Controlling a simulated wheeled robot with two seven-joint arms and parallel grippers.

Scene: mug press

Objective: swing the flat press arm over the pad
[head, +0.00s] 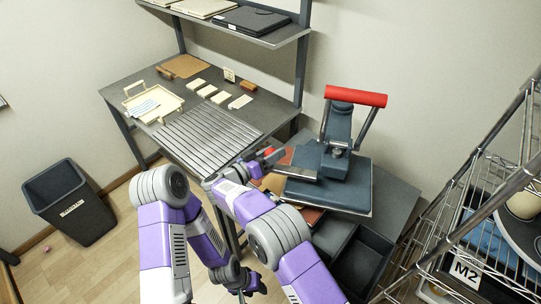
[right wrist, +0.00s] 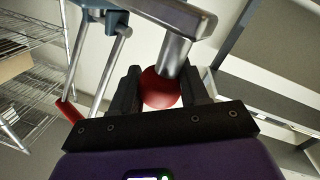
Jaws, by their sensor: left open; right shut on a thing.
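The press (head: 338,125) stands on the right, with a red bar handle (head: 356,96) on top. Its flat dark blue arm plate (head: 325,190) sits to the right of a reddish-brown surface, probably the pad (head: 267,184), which shows at its left edges. I cannot tell how much the two overlap. A metal rod runs left from the plate to a red ball knob (right wrist: 160,88). My right gripper (right wrist: 162,92) is shut on this knob, one finger on each side; it also shows in the head view (head: 265,162). My left gripper (head: 243,284) is open, empty and low near the floor.
A slatted workbench (head: 205,135) with a tray (head: 152,103) and small blocks stands behind my arms. A wire rack (head: 490,200) closes off the right side. A dark bin (head: 72,200) stands on the floor at left. An open dark drawer (head: 362,262) lies below the press.

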